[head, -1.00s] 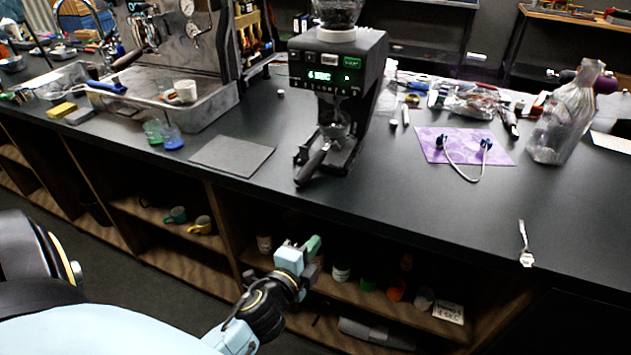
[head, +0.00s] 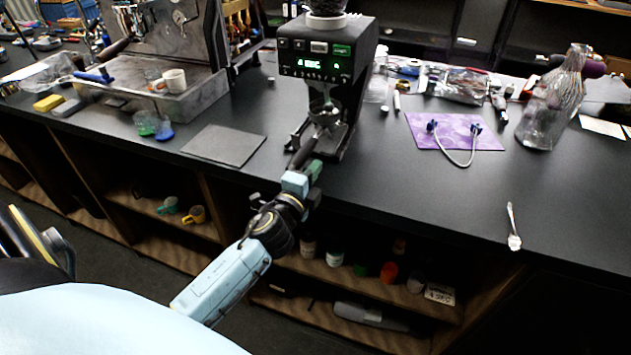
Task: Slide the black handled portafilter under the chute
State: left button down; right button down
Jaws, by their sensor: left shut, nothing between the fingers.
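The black handled portafilter (head: 303,152) is at the grinder (head: 324,62). Its metal head is in the fork area below the grinder's front panel, and its handle points toward me over the counter's front edge. I cannot tell whether the head is exactly under the chute. My left gripper (head: 305,176) is at the handle's near end, at the counter edge. It is shut with nothing between its fingers. It overlaps the handle's end in the picture, and I cannot tell whether they touch. My right gripper is not in view.
A dark mat (head: 224,145) lies left of the grinder, beside the espresso machine (head: 172,45). A purple cloth (head: 455,131) with a cable, a glass bottle (head: 553,100) and a spoon (head: 513,228) are on the right. Shelves with cups and jars are below the counter.

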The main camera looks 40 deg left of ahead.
aim_at(300, 163)
pick_arm(q)
jog(key=shift+a, duration=0.85)
jog(key=shift+a, duration=0.1)
jog(key=shift+w+a, duration=0.1)
jog(key=shift+a, duration=0.9)
